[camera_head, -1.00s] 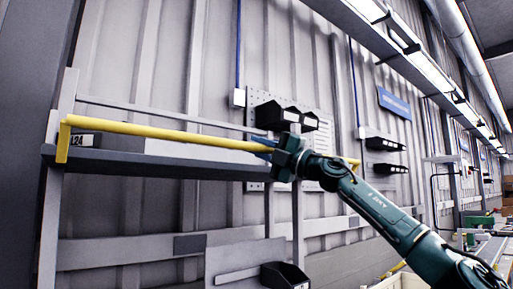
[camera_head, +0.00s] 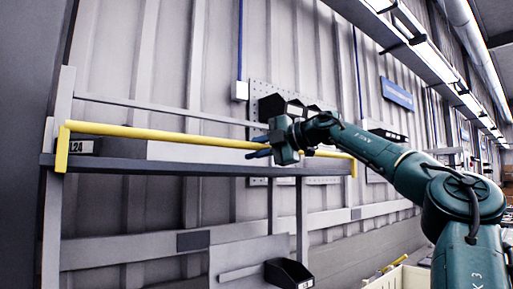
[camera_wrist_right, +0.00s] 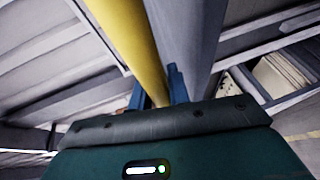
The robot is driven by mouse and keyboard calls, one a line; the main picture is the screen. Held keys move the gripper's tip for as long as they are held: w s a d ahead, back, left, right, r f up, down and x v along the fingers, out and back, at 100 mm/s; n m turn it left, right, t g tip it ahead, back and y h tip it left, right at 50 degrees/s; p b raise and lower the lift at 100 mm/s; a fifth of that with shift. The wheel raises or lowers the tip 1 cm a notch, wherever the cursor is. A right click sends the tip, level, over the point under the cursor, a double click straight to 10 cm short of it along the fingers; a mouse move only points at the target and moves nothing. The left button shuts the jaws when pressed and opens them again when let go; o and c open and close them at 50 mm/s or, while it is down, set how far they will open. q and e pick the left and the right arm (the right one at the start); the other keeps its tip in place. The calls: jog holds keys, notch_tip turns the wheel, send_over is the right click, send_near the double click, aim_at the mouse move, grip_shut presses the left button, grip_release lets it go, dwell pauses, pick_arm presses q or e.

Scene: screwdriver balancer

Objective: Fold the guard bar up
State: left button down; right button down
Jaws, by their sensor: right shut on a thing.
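The yellow guard bar (camera_head: 180,136) runs level across the front of a shelf frame, just above its grey beam. Its bent yellow end arms, at the left (camera_head: 62,150) and right, reach down to the beam. My right gripper (camera_head: 257,147) is at the bar, right of its middle, with blue fingers pointing left. In the right wrist view the bar (camera_wrist_right: 133,38) passes between the two blue fingers (camera_wrist_right: 156,92), and the gripper is shut on it. The palm hides part of the bar. My left gripper is not in view.
The grey beam (camera_head: 200,168) lies close below the gripper. Black bins (camera_head: 287,106) hang on a perforated panel behind the bar. Another black bin (camera_head: 288,273) sits low in front. A corrugated wall stands behind. The space in front of the bar's left half is clear.

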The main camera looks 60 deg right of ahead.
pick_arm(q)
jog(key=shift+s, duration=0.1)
pick_arm(e)
jog(key=shift+r, duration=0.1)
jog(key=c, duration=1.3)
grip_release()
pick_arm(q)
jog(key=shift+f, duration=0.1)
pick_arm(e)
jog(key=shift+s+d, duration=0.1)
jog(key=shift+s, duration=0.3)
pick_arm(q)
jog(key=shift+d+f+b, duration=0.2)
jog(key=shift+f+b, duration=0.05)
jog(key=shift+b, duration=0.95)
pick_arm(e)
jog(key=v, duration=1.2)
jog(key=shift+s+r, duration=0.1)
jog(key=shift+s, duration=0.1)
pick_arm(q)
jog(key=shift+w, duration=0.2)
